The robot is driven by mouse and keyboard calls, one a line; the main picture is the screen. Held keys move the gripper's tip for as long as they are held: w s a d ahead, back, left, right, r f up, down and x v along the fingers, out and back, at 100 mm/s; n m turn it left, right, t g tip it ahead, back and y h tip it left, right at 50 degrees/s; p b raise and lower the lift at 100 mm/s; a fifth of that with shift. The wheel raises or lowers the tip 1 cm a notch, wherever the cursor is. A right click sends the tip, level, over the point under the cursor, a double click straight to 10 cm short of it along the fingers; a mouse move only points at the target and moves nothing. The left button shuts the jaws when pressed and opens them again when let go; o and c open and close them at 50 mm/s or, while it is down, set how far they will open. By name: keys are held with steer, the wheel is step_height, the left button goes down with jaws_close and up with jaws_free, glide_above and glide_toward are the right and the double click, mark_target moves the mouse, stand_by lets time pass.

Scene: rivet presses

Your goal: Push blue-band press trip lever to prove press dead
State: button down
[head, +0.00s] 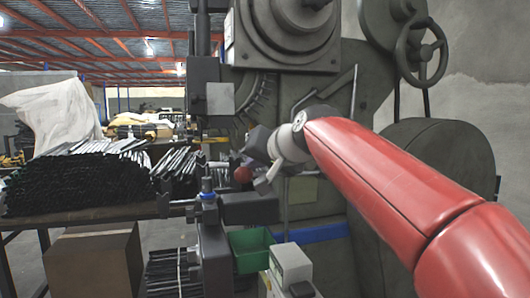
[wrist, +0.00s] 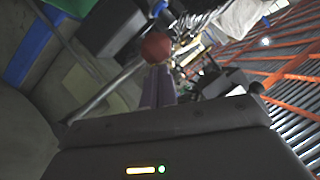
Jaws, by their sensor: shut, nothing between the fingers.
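The press (head: 320,75) is a large dark grey machine with a blue band (head: 318,233) low on its body; the band also shows in the wrist view (wrist: 28,50). The trip lever's red ball knob (head: 243,174) is left of the press, below my gripper's dark body. In the wrist view the knob (wrist: 156,47) sits at the end of a grey rod (wrist: 105,93). My gripper (wrist: 158,70) is shut and empty, its fingertips right at the knob. Whether they touch it I cannot tell. In the head view the fingertips are hard to make out.
A bench at left holds stacked dark bars (head: 80,182) and a white sheet (head: 55,112). A cardboard box (head: 95,262) is below. A green bin (head: 250,248) and a pale box (head: 290,265) stand low before the press. A handwheel (head: 421,50) is upper right.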

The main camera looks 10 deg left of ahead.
steer(key=shift+a+f, duration=0.1)
step_height(320, 180, down, 8)
steer(key=n+h+b, duration=0.1)
steer(key=n+b, duration=0.1)
steer(key=b, duration=0.2)
steer(key=shift+f+t+h, duration=0.2)
steer(key=shift+t+h, duration=0.1)
steer(key=shift+h, duration=0.1)
steer(key=shift+s+a, duration=0.1)
steer(key=w+r+p+v, duration=0.1)
steer(key=r+p+v, duration=0.1)
steer(key=v, duration=1.1)
steer(key=shift+a+r, duration=0.25)
steer(key=shift+r, duration=0.25)
